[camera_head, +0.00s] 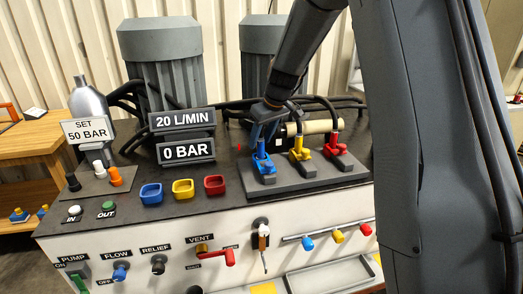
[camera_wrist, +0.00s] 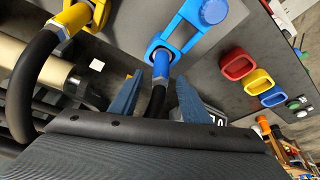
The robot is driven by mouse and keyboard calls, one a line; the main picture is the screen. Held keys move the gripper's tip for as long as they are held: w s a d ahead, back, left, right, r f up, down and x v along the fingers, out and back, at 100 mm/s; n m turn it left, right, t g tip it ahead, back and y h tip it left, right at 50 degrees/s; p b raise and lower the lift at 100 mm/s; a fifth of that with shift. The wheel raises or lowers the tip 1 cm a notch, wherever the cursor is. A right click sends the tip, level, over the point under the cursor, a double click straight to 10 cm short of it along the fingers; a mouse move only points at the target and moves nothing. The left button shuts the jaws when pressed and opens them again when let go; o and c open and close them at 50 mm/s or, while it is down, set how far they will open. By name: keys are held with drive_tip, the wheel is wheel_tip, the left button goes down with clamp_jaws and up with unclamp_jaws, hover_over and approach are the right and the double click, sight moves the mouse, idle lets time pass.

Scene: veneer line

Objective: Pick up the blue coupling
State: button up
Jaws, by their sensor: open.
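The blue coupling (camera_head: 261,148) stands at the left end of a row of three on a grey block (camera_head: 318,176). In the wrist view the blue coupling (camera_wrist: 162,62) sits at the end of a black hose, against a blue forked fitting (camera_wrist: 190,30). My gripper (camera_head: 266,126) is open just above it in the head view. In the wrist view my gripper (camera_wrist: 158,82) has one finger on each side of the hose, just short of the coupling. The fingers look apart from it; contact cannot be told. My gripper partly hides the hose in the head view.
A yellow coupling (camera_head: 299,142) and a red coupling (camera_head: 332,138) with hoses stand close on the right. A tan cylinder (camera_head: 312,127) lies behind. Blue, yellow and red trays (camera_head: 183,188) sit on the left, with display signs (camera_head: 186,151) behind them.

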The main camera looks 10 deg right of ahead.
drive_tip(key=shift+w+f, duration=0.15)
drive_tip(key=shift+f, duration=0.35)
clamp_jaws()
